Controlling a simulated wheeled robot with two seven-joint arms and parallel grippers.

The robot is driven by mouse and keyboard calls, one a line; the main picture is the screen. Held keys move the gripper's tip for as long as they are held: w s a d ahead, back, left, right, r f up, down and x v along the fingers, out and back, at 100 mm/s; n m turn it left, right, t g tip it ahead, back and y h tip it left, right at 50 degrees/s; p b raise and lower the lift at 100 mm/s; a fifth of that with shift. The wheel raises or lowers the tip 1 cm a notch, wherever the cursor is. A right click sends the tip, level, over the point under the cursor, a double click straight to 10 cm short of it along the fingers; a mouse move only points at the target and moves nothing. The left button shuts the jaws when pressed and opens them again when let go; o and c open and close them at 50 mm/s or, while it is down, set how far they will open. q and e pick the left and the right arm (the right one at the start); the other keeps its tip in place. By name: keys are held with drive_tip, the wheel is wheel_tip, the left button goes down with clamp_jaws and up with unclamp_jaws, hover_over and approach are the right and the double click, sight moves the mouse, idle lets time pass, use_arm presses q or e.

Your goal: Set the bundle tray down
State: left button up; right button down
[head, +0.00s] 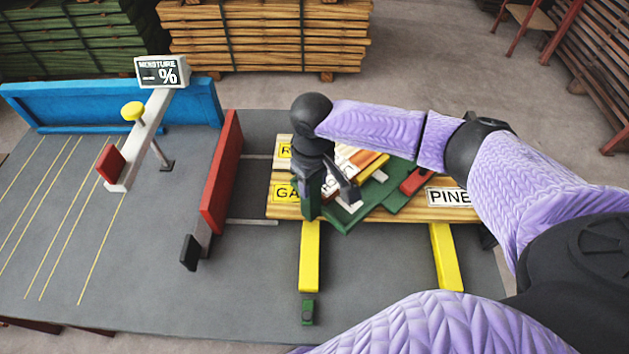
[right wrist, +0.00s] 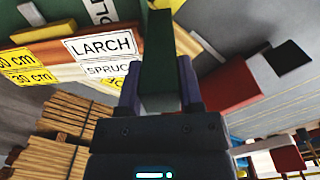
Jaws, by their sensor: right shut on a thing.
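A flat green tray (head: 392,207) lies at an angle over the wooden sign boards (head: 285,211), with a red block (head: 416,181) and pale cards by it. I cannot tell whether it rests on them. My right gripper (head: 326,200) is at the tray's left side, pointing down. It is shut on a green bar (head: 308,203), which also shows between the fingers in the right wrist view (right wrist: 158,60). Whether this bar is part of the tray is hidden. My left gripper is out of view.
Two yellow bars (head: 310,257) (head: 446,257) extend toward me below the boards. A red upright panel (head: 221,172) stands to the left, then a moisture meter (head: 161,72) on an arm. The grey table (head: 150,275) is clear at front left. Stacked timber (head: 265,35) stands behind.

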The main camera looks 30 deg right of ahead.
drive_tip(key=shift+f, duration=0.3)
drive_tip(key=shift+c, duration=1.2)
unclamp_jaws()
wheel_tip(320, 180, up, 12)
drive_tip(key=p, duration=0.3)
drive_tip(key=shift+r, duration=0.15)
